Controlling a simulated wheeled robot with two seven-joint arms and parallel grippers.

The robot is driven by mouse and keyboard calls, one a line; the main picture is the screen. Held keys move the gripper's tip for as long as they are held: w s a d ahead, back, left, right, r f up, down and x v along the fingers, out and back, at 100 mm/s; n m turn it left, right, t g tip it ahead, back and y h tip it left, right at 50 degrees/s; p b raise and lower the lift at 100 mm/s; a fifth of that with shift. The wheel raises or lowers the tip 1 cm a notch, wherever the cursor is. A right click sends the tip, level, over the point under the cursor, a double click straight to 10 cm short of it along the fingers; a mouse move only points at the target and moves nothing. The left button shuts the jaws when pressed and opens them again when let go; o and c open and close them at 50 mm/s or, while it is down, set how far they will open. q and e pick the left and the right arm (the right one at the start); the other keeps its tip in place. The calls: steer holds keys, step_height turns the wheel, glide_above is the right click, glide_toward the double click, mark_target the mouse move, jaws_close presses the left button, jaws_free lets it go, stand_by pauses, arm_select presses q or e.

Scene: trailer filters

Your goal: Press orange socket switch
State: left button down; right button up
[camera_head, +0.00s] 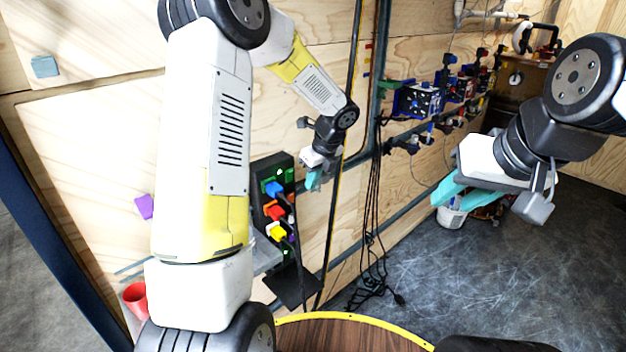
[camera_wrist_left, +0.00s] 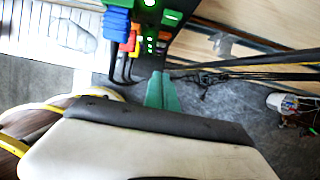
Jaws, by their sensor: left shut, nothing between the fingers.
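A black socket panel (camera_head: 262,168) stands on the wooden wall with blue (camera_head: 273,188), red-orange (camera_head: 274,212) and yellow (camera_head: 278,232) plugs in a column. Small green-lit spots show on it, also in the left wrist view (camera_wrist_left: 150,36). I cannot tell which of them is the orange socket's switch. My left gripper (camera_head: 313,181) is shut and empty, just right of the panel, apart from it in the head view. Its teal fingertips (camera_wrist_left: 161,88) show below the panel in the left wrist view. My right gripper (camera_head: 447,192) is far to the right, away from the panel; its opening is unclear.
Black cables (camera_head: 372,240) hang along the wall right of the panel. Blue and red devices (camera_head: 418,100) are mounted further right, and a white bucket (camera_head: 452,216) stands on the floor. A red cup (camera_head: 136,298) is at lower left. The grey floor at right is mostly clear.

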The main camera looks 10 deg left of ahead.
mark_target(291, 198)
arm_select(q)
steer(key=w+a+f, duration=0.4)
steer(key=a+f, duration=0.2)
steer(key=f, duration=0.2)
steer(key=shift+w+f, duration=0.15)
steer(key=shift+w, duration=0.05)
steer(key=shift+w+a+h, duration=0.15)
steer(key=shift+a+h, duration=0.05)
steer(key=shift+h, duration=0.1)
stand_by(0.4)
steer(key=shift+r, duration=0.9)
